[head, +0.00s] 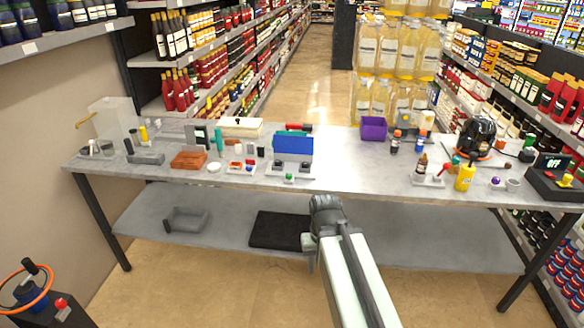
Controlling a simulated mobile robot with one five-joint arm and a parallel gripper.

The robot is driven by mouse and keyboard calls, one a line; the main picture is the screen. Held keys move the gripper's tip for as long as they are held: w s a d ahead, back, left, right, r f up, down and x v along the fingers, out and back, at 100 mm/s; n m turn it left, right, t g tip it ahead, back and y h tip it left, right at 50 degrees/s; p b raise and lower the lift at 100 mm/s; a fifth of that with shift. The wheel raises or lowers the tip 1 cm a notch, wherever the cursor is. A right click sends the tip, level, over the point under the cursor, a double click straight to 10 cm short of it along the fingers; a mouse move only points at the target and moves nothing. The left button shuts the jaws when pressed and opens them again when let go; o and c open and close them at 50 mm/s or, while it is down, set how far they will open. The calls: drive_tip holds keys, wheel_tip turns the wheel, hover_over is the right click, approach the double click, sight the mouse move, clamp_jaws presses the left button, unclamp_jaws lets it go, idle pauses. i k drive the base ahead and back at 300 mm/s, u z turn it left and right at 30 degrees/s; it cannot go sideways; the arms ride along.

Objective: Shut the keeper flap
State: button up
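A blue upright panel (293,144) stands at the back of a small grey fixture (290,178) on the table. It looks like the keeper flap, raised, but I cannot be sure at this size. Two dark blocks sit in front of the panel, and a green knob is at the fixture's front. My gripper (322,212) is in front of the table's near edge, below and right of the fixture and apart from it. Its fingers cannot be made out, so whether it is open or shut is unclear.
The grey table (340,172) holds small items left of the fixture, including a brick-red block (188,160). A purple bin (374,129) stands right of it, and a black pump-like machine (477,137) farther right. Tabletop between fixture and right-hand bottles is mostly clear. A lower shelf holds a black mat (280,231).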

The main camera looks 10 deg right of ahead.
sight(282, 144)
drive_tip(key=u, duration=0.05)
drive_tip(key=i, duration=1)
drive_tip(key=z, duration=0.05)
